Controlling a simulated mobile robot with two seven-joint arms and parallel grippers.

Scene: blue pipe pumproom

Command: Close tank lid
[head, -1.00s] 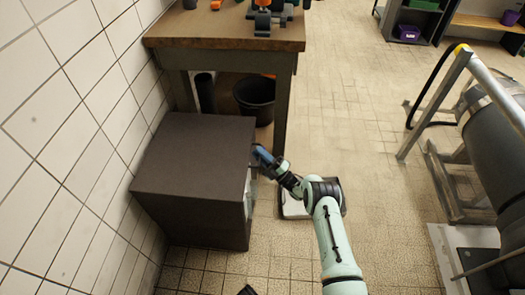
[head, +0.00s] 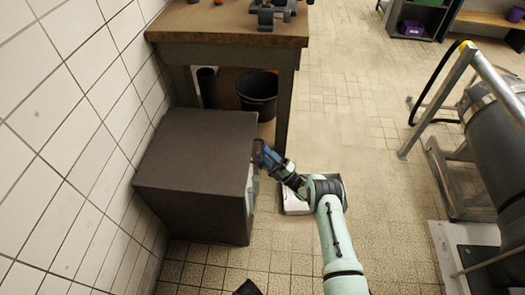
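A dark grey-brown box (head: 195,205), which looks like the tank, stands on the floor against the tiled wall at the left. Its flat top (head: 200,140) lies level; I see no raised lid and cannot make out a seam. My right gripper (head: 259,150) is at the box's right side, near its upper edge. The fingertips are small and dark there, so I cannot tell whether they touch the box or are open. A dark piece at the bottom edge (head: 248,288) may be my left gripper; its fingers are not clear.
A wooden-topped workbench (head: 225,25) stands behind the box, with a black bucket (head: 258,92) beneath it. A white-and-dark flat object (head: 296,204) lies under my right arm. A metal frame and large grey cylinder (head: 492,130) stand at the right. The middle floor is clear.

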